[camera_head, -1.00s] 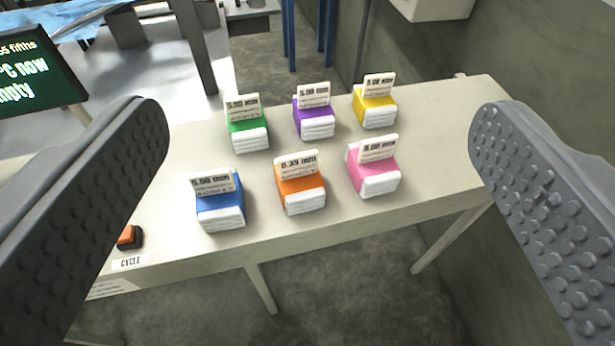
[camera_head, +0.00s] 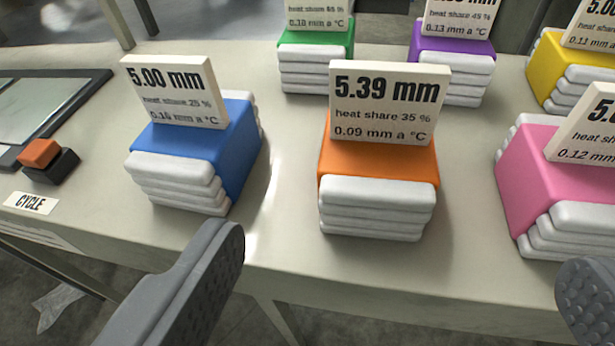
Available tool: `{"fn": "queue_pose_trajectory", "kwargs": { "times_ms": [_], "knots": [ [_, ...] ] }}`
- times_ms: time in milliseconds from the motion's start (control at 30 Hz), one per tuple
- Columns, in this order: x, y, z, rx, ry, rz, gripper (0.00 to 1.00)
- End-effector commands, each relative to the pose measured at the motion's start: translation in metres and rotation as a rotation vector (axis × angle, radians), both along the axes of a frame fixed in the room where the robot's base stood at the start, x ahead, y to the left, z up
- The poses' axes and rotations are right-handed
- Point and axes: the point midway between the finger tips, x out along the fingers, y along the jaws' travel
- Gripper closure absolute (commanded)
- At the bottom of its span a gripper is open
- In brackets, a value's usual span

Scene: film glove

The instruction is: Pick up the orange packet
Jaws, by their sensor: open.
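The orange packet (camera_head: 378,168) stands on the table near its front edge, in the middle of the view. It is an orange block with stacked white layers at its front and a white card on top reading 5.39 mm, heat share 35 %, 0.09 mm a °C. My gripper (camera_head: 408,270) is open and empty. Its left finger is at the lower left, in front of the table edge, and its right finger is at the lower right corner, partly cut off. The orange packet lies beyond the fingers, between them in the picture, and neither finger touches it.
A blue packet (camera_head: 240,143) stands left of the orange one and a pink packet (camera_head: 530,172) right. Green (camera_head: 325,42), purple (camera_head: 462,47) and yellow (camera_head: 555,65) packets stand behind. An orange button (camera_head: 39,153) labelled CYCLE is at left on the pale table (camera_head: 285,225).

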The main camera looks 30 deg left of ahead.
Motion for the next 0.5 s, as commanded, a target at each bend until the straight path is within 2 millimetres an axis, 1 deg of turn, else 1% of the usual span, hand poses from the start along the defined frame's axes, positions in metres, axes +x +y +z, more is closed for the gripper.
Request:
{"fn": "queue_pose_trajectory", "kwargs": {
  "times_ms": [67,400,500],
  "knots": [
    [0.006,0.003,-0.005,0.002,0.002,0.003,0.11],
    [0.053,0.017,-0.026,0.000,0.000,0.003,0.11],
    [0.063,0.020,-0.030,0.001,0.000,0.002,0.11]
  ]
}}
